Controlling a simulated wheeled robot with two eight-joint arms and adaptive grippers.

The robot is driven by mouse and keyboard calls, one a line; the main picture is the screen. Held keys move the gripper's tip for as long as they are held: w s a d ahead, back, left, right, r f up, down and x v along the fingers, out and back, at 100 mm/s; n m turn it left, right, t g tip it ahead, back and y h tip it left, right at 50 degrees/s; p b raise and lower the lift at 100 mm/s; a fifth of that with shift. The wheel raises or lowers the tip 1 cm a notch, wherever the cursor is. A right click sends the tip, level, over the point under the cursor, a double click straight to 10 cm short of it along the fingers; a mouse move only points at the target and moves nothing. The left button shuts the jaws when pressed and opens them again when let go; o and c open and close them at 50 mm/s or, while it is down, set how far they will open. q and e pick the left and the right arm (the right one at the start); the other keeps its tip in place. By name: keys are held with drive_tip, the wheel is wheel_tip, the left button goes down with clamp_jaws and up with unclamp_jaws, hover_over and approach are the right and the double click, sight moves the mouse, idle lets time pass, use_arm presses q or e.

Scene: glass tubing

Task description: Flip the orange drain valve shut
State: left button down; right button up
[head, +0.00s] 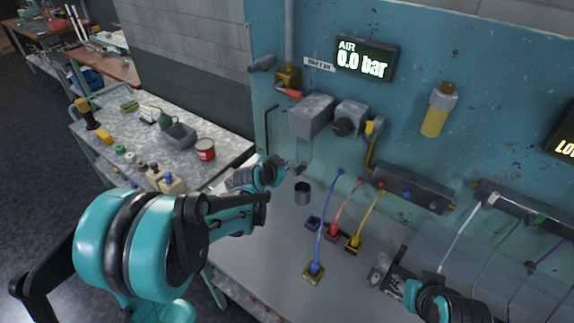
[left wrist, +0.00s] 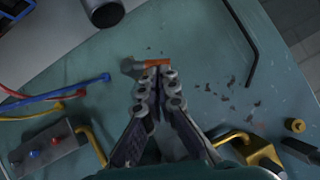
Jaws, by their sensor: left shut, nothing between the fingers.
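The orange drain valve lever (left wrist: 157,63) shows in the left wrist view, joined to a short grey valve body (left wrist: 131,65). My left gripper (left wrist: 158,74) is shut with nothing between its fingers. Its tips are right at the orange lever and overlap its lower edge in that view; I cannot tell whether they touch. In the head view my left gripper (head: 287,168) is below the grey air units on the teal wall, and the small grey valve part (head: 300,169) is just beyond its tips. The orange lever cannot be made out there. My right gripper (head: 380,269) is low at the right, its fingers unclear.
A dark metal cup (head: 302,193) stands on the bench below the valve. Blue, red and yellow hoses (head: 347,209) run from the wall to blocks on the bench. A red-handled valve (head: 290,92) is higher up. The display (head: 366,59) reads 0.0 bar.

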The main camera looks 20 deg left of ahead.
use_arm(q)
drive_tip(key=shift+w+a+f+n+g+h+b, duration=0.25)
drive_tip(key=shift+a+f+n+g+h+b, duration=0.1)
drive_tip(key=shift+a+f+n+h, duration=0.3)
use_arm(e)
drive_tip(key=shift+f, duration=0.5)
idle(0.5)
use_arm(q)
drive_tip(key=w+r+p+v, duration=0.1)
drive_tip(key=p+v, duration=0.3)
drive_tip(key=v, duration=0.8)
drive_tip(key=shift+a+r, duration=0.25)
drive_tip(key=shift+r, duration=0.55)
use_arm(e)
drive_tip(key=r, duration=0.1)
drive_tip(key=a+r, duration=0.1)
drive_tip(key=r, duration=0.1)
drive_tip(key=s+r, duration=0.1)
drive_tip(key=shift+s+a+r, duration=0.1)
drive_tip(key=shift+a+r, duration=0.15)
drive_tip(key=shift+r, duration=0.1)
